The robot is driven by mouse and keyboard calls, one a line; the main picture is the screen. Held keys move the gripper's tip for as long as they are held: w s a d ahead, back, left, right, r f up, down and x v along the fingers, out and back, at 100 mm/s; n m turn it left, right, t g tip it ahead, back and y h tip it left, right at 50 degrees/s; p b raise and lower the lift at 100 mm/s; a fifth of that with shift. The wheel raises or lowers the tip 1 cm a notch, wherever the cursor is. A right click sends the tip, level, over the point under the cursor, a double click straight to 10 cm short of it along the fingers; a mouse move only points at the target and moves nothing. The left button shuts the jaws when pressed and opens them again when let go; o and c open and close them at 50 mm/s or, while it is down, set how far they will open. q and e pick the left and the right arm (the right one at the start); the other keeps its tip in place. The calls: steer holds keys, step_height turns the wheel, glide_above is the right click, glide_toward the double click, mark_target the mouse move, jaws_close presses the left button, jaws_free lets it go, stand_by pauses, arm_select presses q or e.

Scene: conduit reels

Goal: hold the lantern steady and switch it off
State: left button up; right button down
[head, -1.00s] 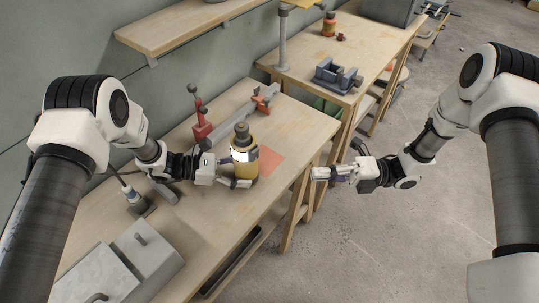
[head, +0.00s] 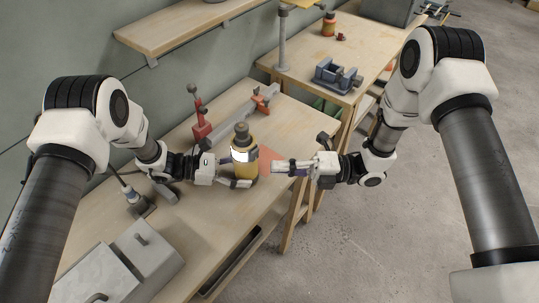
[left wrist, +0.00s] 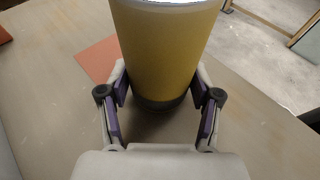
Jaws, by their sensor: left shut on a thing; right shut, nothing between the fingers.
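The lantern (head: 243,158) stands upright on the wooden bench, with a yellow body, a bright white band and a dark top. My left gripper (head: 236,175) is shut on its lower body from the left. In the left wrist view the yellow lantern body (left wrist: 165,50) sits between the two purple-padded fingers of my left gripper (left wrist: 163,100). My right gripper (head: 275,167) is shut and empty, with its tips a short way right of the lantern at about body height in the picture. The lantern's switch cannot be made out.
An orange-red mat (head: 268,158) lies beside the lantern; it also shows in the left wrist view (left wrist: 98,58). A red clamp-like tool (head: 201,125) stands behind. Grey metal boxes (head: 140,257) sit at the bench's near left. A second bench (head: 345,45) holds a blue-grey vise (head: 336,75).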

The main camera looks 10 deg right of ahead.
steer(key=w+a, duration=0.2)
steer(key=w, duration=0.1)
steer(key=shift+a+r, duration=0.2)
steer(key=shift+w+a+r+m+h, duration=0.3)
steer(key=shift+w+m+h, duration=0.05)
steer(key=shift+m+h, duration=0.05)
glide_toward(255, 154)
steer(key=s+d+r, duration=0.2)
steer(key=s+d, duration=0.1)
steer(key=d, duration=0.2)
steer(key=shift+f, duration=0.3)
